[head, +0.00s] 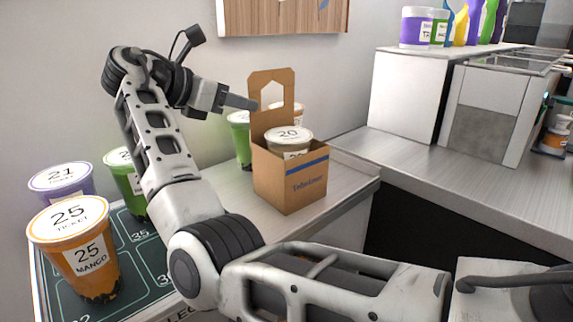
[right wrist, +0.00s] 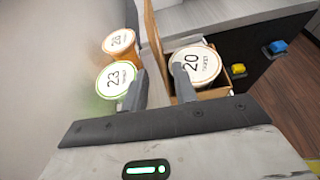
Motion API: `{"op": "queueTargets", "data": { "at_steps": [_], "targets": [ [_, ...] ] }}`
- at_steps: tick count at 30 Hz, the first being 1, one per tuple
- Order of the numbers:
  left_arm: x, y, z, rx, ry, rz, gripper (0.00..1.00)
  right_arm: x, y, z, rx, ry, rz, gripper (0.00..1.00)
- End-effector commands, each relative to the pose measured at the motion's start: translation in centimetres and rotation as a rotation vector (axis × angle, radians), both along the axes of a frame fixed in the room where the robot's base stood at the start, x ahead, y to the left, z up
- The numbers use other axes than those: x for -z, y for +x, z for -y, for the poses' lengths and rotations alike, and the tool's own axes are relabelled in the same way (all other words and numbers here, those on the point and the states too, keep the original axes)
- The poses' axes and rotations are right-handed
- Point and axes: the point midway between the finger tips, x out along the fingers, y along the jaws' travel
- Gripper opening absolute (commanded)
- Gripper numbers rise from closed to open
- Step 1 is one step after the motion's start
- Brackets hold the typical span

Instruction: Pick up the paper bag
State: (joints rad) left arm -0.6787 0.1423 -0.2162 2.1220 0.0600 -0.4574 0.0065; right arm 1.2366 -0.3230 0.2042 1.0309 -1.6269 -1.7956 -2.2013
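The brown paper bag (head: 290,182) stands upright near the right end of the counter, its tall handle panel (head: 257,92) with a cut-out raised at the back. A lidded cup marked 20 (head: 289,138) sits inside it. My right gripper (head: 250,104) is at the left edge of the handle panel. In the right wrist view its two fingers (right wrist: 158,88) are apart, with the bag's panel (right wrist: 153,42) running edge-on between them and cup 20 (right wrist: 196,66) under the right finger. Contact with the panel is unclear. My left gripper is not in view.
Green cup 23 (right wrist: 116,79) and orange cup 28 (right wrist: 119,41) stand behind the bag, close to the fingers. Orange cup 25 (head: 80,255), purple cup 21 (head: 62,182) and a green cup (head: 123,180) stand at left on a numbered mat (head: 140,262). A wall is behind.

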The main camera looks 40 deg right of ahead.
Motion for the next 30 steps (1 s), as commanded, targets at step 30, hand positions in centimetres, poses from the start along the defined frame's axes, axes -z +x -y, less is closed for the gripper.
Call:
{"op": "queueTargets", "data": {
  "at_steps": [30],
  "targets": [
    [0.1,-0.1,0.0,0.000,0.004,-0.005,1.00,3.0,-0.1,6.1,0.000,0.000,0.001,0.00]
  ]
}}
